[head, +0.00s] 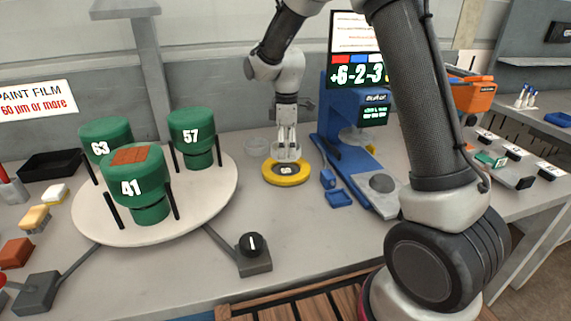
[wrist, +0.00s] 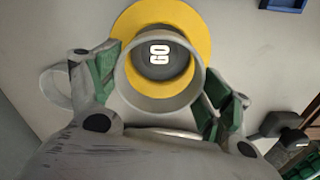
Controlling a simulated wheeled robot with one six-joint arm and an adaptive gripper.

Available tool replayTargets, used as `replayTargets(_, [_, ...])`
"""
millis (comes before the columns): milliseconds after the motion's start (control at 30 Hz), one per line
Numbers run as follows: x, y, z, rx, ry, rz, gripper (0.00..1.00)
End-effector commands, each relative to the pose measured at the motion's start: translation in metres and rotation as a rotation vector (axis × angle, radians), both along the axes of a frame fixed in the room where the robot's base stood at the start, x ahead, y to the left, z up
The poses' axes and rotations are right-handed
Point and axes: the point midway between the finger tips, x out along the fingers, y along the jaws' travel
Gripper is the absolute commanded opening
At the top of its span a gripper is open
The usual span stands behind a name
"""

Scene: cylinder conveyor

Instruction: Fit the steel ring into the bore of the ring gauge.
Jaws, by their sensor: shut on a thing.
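The ring gauge is a yellow disc (head: 287,179) on the bench with a dark bore marked "GO". It also shows in the wrist view (wrist: 203,33), where the GO mark is seen through the steel ring. The steel ring (wrist: 128,85) is a pale grey open ring between my green-padded fingers. My gripper (head: 287,150) is shut on it, pointing down just above the gauge. In the wrist view, my gripper (wrist: 160,80) has one finger on each side of the ring. Whether the ring touches the gauge or enters its bore I cannot tell.
A round turntable (head: 210,205) with green numbered cylinders stands to the left. A blue measuring stand (head: 335,125) is close on the right, with a small blue tray (head: 340,198). A black knob (head: 252,244) is in front.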

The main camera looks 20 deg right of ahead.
Motion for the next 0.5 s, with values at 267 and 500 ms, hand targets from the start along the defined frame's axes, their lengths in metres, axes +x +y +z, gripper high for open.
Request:
replayTargets(267, [0.000, 0.000, -0.030, 0.000, 0.000, 0.000, 0.47])
replayTargets(500, [0.000, 0.000, -0.058, 0.001, -0.001, 0.000, 0.47])
